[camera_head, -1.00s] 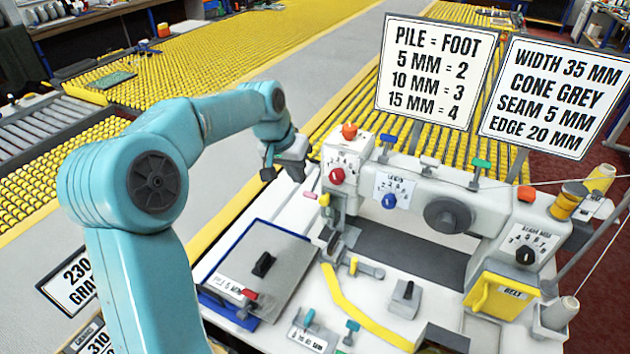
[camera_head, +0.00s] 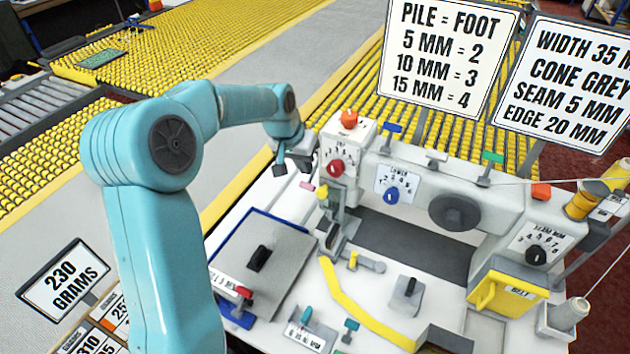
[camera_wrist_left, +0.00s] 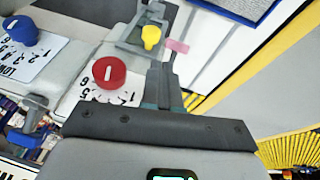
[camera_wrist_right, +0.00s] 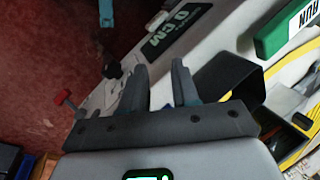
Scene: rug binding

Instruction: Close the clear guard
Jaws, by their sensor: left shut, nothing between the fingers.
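The sewing machine head (camera_head: 350,150) stands in the middle of the head view, with a red knob (camera_head: 336,167) on its left end. A small pink tab (camera_head: 307,186) and a yellow knob (camera_head: 322,193) sit beside it. The pink tab (camera_wrist_left: 177,46) shows just beyond my left fingertips in the left wrist view; I cannot tell if they touch. I cannot clearly make out a clear panel. My left gripper (camera_head: 292,163) is shut and empty, left of the machine head. My right gripper (camera_wrist_right: 160,75) is open and empty in the right wrist view.
A grey plate with a black handle (camera_head: 262,258) lies in a blue-edged tray left of the machine. Large signs (camera_head: 447,55) rise behind.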

